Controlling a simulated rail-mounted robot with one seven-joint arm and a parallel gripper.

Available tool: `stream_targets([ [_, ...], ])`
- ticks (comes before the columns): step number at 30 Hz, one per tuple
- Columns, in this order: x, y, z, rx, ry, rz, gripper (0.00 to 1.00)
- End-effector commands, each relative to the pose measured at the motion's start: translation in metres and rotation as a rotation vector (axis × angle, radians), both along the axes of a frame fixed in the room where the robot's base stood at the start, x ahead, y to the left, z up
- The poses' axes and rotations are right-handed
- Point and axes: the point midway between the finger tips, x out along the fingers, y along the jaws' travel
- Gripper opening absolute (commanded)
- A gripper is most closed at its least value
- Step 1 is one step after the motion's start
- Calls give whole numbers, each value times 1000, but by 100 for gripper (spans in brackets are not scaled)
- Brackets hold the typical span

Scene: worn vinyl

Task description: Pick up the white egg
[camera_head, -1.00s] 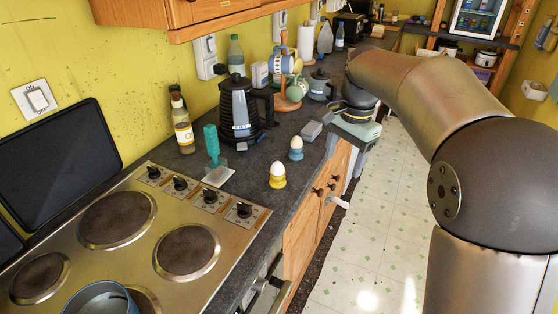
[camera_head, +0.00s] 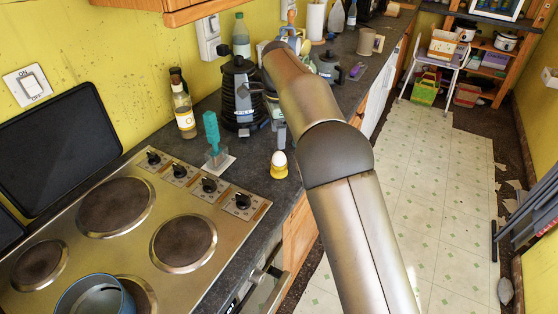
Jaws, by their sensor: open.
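A white egg (camera_head: 279,158) sits upright in a yellow egg cup (camera_head: 279,172) on the dark countertop, right of the stove. My gripper (camera_head: 281,135) points down just behind this egg, in front of the black coffee pot. It is mostly hidden by my own arm; one grey finger shows, apart from the yellow cup. The gripper is open. The second white egg in its blue cup, seen earlier behind the yellow one, is hidden now, behind my arm or gripper.
The black coffee pot (camera_head: 242,95) stands close behind my gripper. A teal-handled brush (camera_head: 213,140) and a bottle (camera_head: 183,110) stand to the left. The stove (camera_head: 130,215) holds a pot (camera_head: 95,298) at the front. The floor (camera_head: 440,190) on the right is clear.

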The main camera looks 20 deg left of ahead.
Motion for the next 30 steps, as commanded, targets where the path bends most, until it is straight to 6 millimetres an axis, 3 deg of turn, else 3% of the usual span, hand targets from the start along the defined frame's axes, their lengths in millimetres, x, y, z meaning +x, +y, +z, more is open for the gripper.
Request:
stream_targets([
  [3, 0, 0, -19, -1, 2, 0, 64],
  [11, 1, -1, -38, -1, -1, 0, 64],
  [20, 3, -2, -80, -1, 2, 0, 64],
  [29, 4, -2, -86, 0, -2, 0, 64],
  [30, 4, -2, -86, 0, -2, 0, 56],
])
